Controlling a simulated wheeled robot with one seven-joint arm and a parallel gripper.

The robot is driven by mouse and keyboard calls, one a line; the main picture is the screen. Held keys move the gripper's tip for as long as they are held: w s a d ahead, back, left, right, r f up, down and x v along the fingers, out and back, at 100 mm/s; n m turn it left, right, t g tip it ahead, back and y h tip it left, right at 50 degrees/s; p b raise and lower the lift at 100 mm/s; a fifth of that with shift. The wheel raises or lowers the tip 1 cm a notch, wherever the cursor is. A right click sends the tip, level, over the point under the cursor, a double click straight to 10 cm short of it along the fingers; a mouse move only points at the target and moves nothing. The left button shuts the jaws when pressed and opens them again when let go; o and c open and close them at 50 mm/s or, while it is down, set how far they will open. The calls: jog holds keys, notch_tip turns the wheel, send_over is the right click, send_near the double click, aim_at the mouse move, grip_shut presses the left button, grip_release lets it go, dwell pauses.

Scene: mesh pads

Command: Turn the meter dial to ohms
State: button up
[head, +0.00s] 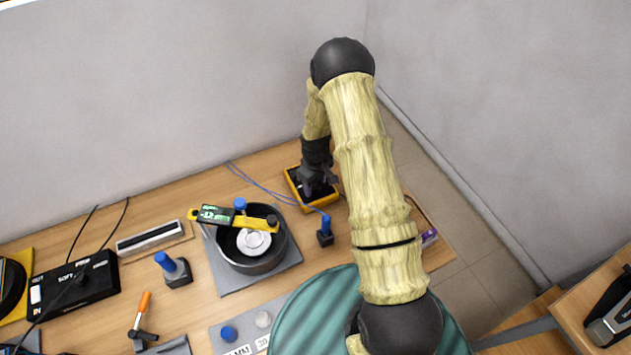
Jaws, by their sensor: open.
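A yellow-edged, dark-faced box that looks like the meter (293,184) lies on the wooden table at the back, near the wall. My gripper (314,190) is directly over it, pointing down, with its jaws open. The gripper and wrist cover much of the box's face, so the dial and its setting cannot be made out. I cannot tell whether the fingers touch the dial.
A black round pot (284,247) stands left on a grey plate, with a yellow bar-shaped tool (262,224) across it. A blue-topped black post (325,238) is close in front of the box. A green striped round surface (310,305) is nearest.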

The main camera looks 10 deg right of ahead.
jog(key=shift+d, duration=0.1)
jog(key=c, duration=1)
jog(key=shift+w, duration=0.1)
